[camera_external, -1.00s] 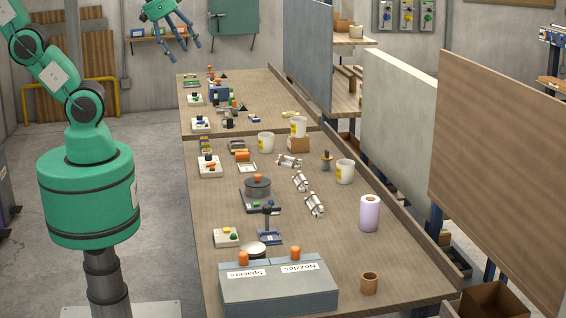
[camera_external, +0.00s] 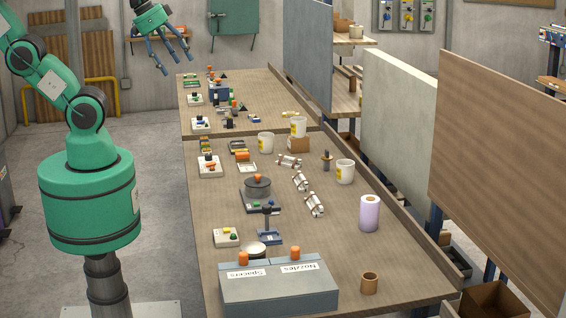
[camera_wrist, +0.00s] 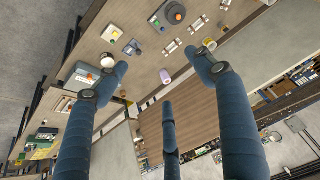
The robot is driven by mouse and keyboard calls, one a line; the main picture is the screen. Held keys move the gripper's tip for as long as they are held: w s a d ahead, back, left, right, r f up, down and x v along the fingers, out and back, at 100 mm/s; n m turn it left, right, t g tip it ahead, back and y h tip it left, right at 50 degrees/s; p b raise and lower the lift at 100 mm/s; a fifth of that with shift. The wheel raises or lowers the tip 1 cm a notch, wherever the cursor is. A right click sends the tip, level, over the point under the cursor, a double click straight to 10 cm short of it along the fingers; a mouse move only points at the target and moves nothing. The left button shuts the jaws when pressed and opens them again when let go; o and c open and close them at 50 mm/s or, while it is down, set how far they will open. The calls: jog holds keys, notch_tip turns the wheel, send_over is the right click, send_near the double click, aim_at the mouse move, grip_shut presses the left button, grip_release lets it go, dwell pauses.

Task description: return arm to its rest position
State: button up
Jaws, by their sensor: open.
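My gripper (camera_external: 167,52) is in the air at the top left of the external view, to the left of the tables and high above them. Its blue-grey fingers are spread open and hold nothing. In the wrist view, the open fingers (camera_wrist: 160,85) frame the workbench from above with nothing between them. My green arm rises from its base at the left of the external view. Part of the arm above is cut off by the top of the frame.
The long workbench (camera_external: 330,250) carries a grey box labelled Spacers and Nozzles (camera_external: 278,287), a lilac roll (camera_external: 369,213), white cups (camera_external: 345,172) and several small devices. Tall panels (camera_external: 497,180) stand along its right side. The floor (camera_external: 155,190) between base and bench is clear.

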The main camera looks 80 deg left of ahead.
notch_tip(320, 180, down, 9)
jog(key=b, duration=0.8)
jog(key=shift+r, duration=0.1)
